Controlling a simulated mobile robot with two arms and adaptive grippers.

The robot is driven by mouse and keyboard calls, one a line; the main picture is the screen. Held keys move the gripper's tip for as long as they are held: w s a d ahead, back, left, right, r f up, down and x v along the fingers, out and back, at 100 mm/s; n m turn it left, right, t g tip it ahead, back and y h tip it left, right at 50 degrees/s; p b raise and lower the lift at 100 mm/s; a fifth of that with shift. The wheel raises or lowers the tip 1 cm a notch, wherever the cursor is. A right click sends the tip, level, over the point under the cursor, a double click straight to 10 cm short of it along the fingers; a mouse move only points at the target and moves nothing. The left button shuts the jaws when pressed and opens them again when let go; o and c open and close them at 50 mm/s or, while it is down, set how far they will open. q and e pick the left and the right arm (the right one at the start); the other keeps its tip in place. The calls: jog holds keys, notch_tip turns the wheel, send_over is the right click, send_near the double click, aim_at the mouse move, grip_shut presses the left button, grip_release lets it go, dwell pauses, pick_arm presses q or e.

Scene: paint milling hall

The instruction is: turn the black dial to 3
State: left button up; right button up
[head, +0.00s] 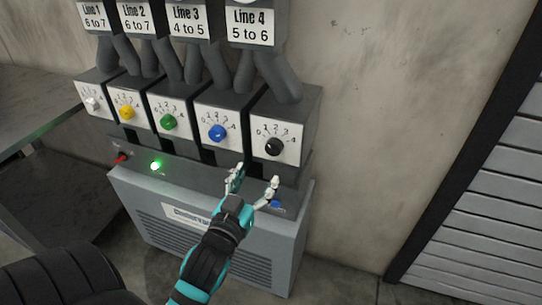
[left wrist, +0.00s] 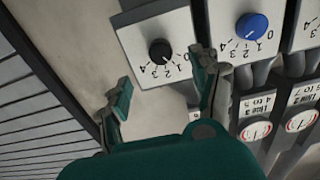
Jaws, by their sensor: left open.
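The black dial (head: 274,146) is on a white plate with a 0 to 4 scale, on the rightmost box of a row. It also shows in the left wrist view (left wrist: 160,52), where its plate appears turned over. I cannot clearly tell which number it points to. My left gripper (head: 254,182) is open and empty, just below and in front of the dial, with its fingers apart. In the left wrist view the dial appears beyond the gap between the fingertips (left wrist: 163,75). The fingers do not appear to touch it. My right gripper is not in view.
Blue (head: 217,132), green (head: 168,122), yellow (head: 127,113) and white (head: 92,102) dials sit to the left. Signs above include "Line 4, 5 to 6" (head: 250,27). A green lamp (head: 155,165) and red switch (head: 121,157) are below. Bare wall (head: 385,130) is at right.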

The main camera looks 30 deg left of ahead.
aim_at(272, 151)
pick_arm(q)
jog(key=x, duration=1)
jog(key=shift+b, duration=0.4)
jog(key=shift+s, duration=0.1)
jog(key=shift+r, duration=0.1)
jog(key=c, duration=1.2)
